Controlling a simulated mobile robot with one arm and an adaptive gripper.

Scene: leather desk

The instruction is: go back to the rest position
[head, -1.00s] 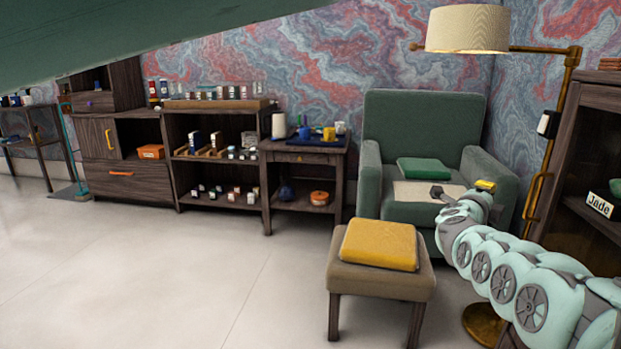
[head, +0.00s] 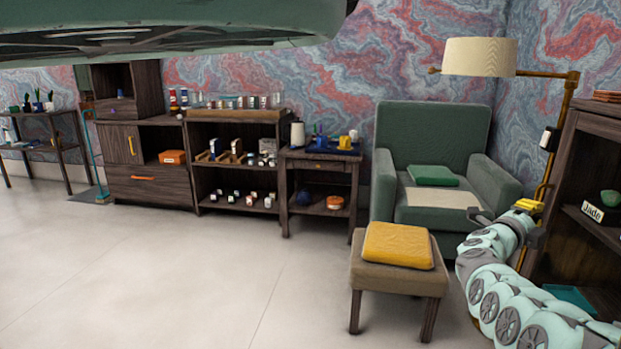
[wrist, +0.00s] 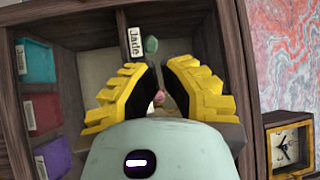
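My gripper (head: 520,210) shows at the right of the head view, at the end of my pale green arm, in front of the dark cabinet (head: 568,140). In the wrist view my gripper (wrist: 157,68) has its two yellow ribbed fingers apart, with a narrow gap between them. Nothing is clearly held. A small pinkish thing (wrist: 159,97) shows in the gap, and I cannot tell how far behind the fingers it is. The wrist view faces the cabinet shelves, with a "Jade" label (wrist: 134,41) and a small green object (wrist: 151,44) beyond the fingers.
The armchair (head: 430,137), the footstool (head: 400,277) with a yellow cushion (head: 398,245) and the floor lamp (head: 480,57) stand near my arm. A clock (wrist: 286,147) is at the wrist view's right. The floor (head: 170,275) at left is clear.

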